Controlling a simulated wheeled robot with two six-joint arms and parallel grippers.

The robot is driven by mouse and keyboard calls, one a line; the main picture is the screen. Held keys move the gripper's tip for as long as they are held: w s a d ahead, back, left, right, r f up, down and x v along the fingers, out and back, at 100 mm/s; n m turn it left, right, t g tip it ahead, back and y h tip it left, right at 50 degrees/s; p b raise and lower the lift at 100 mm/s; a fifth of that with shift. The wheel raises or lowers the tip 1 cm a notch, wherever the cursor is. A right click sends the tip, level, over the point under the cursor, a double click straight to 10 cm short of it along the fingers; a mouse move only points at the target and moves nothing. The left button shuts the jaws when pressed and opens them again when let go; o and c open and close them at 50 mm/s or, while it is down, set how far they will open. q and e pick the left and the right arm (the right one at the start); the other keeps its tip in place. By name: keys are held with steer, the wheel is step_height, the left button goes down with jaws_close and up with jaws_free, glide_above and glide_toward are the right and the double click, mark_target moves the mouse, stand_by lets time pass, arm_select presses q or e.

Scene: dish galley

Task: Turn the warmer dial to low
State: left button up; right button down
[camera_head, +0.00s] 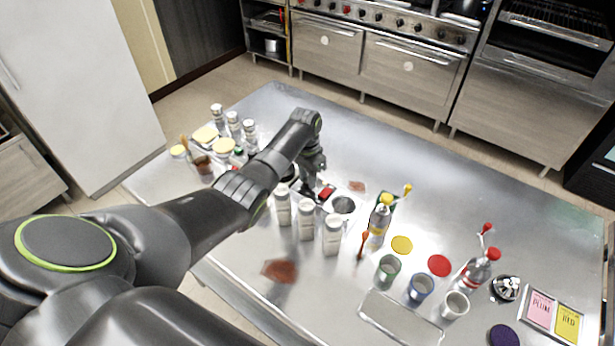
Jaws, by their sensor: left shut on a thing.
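My left arm reaches from the left across the steel table. Its gripper (318,190) points down near the table's middle, just behind the white bottles, and is shut. A small red piece (327,192) shows at its fingertips; it seems to be the warmer dial, but its pointer and marks are too small to read. Beside it, to the right, is a small pale unit with a round grey top (344,205), which looks like the warmer. The fingers hide part of this spot. My right gripper is not in view.
White bottles (306,220) stand close in front of the gripper. A yellow-capped bottle (379,218) stands to the right, with cups (421,288) and a tray (385,325) nearer the front. Several jars and shakers (234,124) stand at back left. The table's back right (480,190) is clear.

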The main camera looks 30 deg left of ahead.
mark_target(306, 178)
arm_select(q)
steer(key=shift+w+r, duration=0.15)
steer(key=o, duration=1)
step_height(306, 178, up, 17)
steer(key=shift+a+r, duration=0.15)
steer(key=shift+a, duration=0.25)
steer(key=shift+w, duration=0.1)
